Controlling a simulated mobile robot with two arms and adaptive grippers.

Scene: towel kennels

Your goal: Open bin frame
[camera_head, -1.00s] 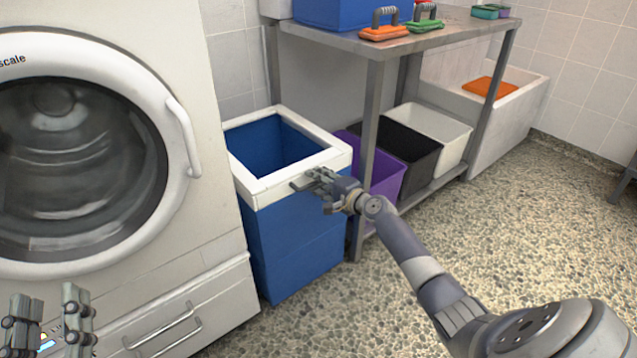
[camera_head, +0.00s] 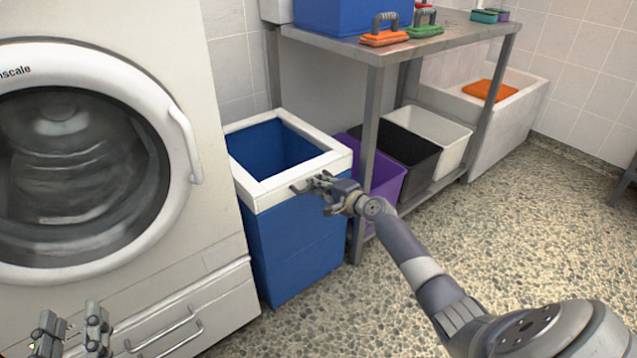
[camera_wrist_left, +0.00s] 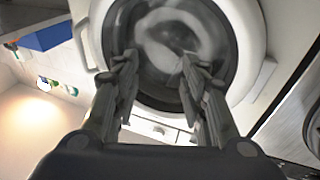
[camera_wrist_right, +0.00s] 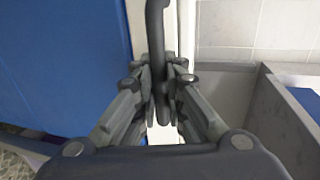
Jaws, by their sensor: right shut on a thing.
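A tall blue bin with a white frame (camera_head: 317,167) around its open top stands beside the washing machine. The frame lies flat on the bin, around the opening, and the blue inside (camera_head: 265,150) shows. My right gripper (camera_head: 308,186) is at the frame's front right edge. In the right wrist view its fingers are shut on a dark handle (camera_wrist_right: 157,40) on the frame, with the blue bin wall (camera_wrist_right: 70,60) to the left. My left gripper (camera_head: 72,335) is open and empty, low in front of the washing machine; its spread fingers also show in the left wrist view (camera_wrist_left: 157,75).
The washing machine (camera_head: 215,225) with its round door closed stands close to the bin's left. A metal table (camera_head: 440,38) with brushes on top and purple, black and white bins below is close on the right. The speckled floor in front is free.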

